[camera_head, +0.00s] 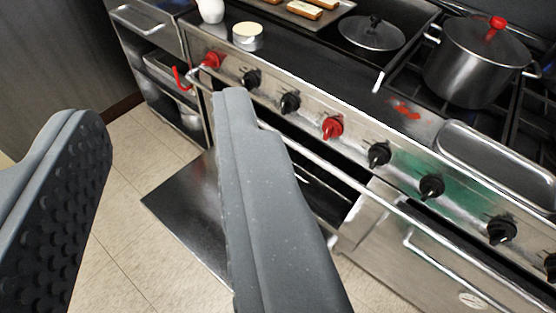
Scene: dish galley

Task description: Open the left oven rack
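My gripper (160,108) is open and empty, its two grey fingers wide apart in front of the range. The left oven is behind the right finger, which hides much of its opening. A flat metal panel (185,215), apparently the left oven's lowered door, lies out low over the floor. In the dark opening to the right of that finger, a few thin pale lines (322,188) look like part of the oven rack. How far out the rack is, I cannot tell. Neither finger visibly touches the rack.
A metal rail (395,212) runs along the range front below black and red knobs (333,127). The right oven door (440,255) is shut. A pot (475,65) and a lid (372,33) are on top. Tiled floor (125,235) is clear at left.

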